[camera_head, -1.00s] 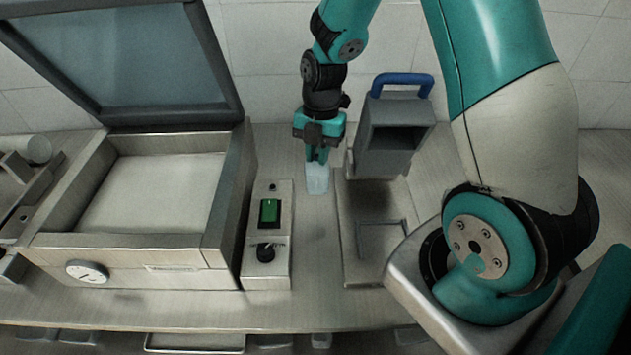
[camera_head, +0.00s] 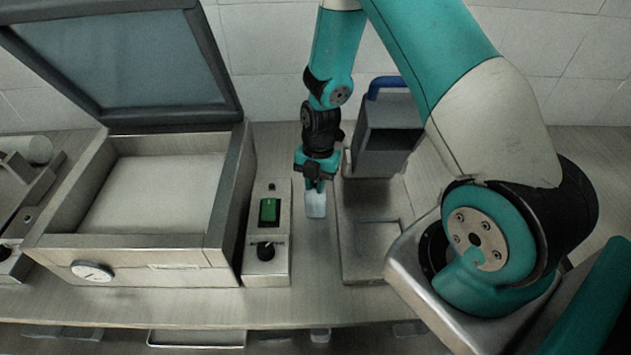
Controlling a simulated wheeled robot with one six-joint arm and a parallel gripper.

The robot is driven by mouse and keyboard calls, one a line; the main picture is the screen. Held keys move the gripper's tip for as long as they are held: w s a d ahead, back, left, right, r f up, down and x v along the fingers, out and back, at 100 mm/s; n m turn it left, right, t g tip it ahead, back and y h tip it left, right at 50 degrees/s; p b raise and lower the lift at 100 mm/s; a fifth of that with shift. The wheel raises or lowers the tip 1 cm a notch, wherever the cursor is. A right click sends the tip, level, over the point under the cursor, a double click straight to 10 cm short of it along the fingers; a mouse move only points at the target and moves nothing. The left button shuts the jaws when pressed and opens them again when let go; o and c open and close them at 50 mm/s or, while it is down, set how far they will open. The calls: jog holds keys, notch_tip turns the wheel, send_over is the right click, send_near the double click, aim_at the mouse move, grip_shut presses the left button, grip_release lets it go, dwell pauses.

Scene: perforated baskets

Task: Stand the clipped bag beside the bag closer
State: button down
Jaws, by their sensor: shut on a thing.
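My gripper (camera_head: 316,187) points down between the control box and the grey machine. It is shut on a small pale translucent bag (camera_head: 316,205), which hangs upright below the fingertips. The fingers hide the bag's top, and a clip cannot be made out. I cannot tell whether the bag's bottom touches the counter. The bag closer (camera_head: 384,150) appears to be the grey machine with a blue handle on a flat metal base, just right of the bag. My arm covers part of its right side.
A control box (camera_head: 268,232) with a green switch and black knob stands left of the bag. A large open metal chamber (camera_head: 150,242) with a raised lid (camera_head: 120,60) fills the left. A narrow strip of counter (camera_head: 313,270) in front of the bag is clear.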

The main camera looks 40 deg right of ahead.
jog(key=c, duration=1.1)
grip_release()
notch_tip(320, 180, up, 12)
jog(key=w+d+b, duration=0.1)
jog(key=b, duration=0.2)
jog(key=s+a+r+m+t+y, duration=0.1)
jog(key=s+a+r+m, duration=0.75)
jog(key=a+r, duration=0.3)
jog(key=s+a+r+m+y, duration=0.1)
jog(key=s+a+r+m, duration=0.1)
jog(key=s+a+m, duration=0.1)
jog(key=s+a+r+m, duration=0.1)
jog(key=s+a+m, duration=0.2)
jog(key=s+m, duration=0.3)
jog(key=shift+s+r+y, duration=0.4)
jog(key=shift+s, duration=0.8)
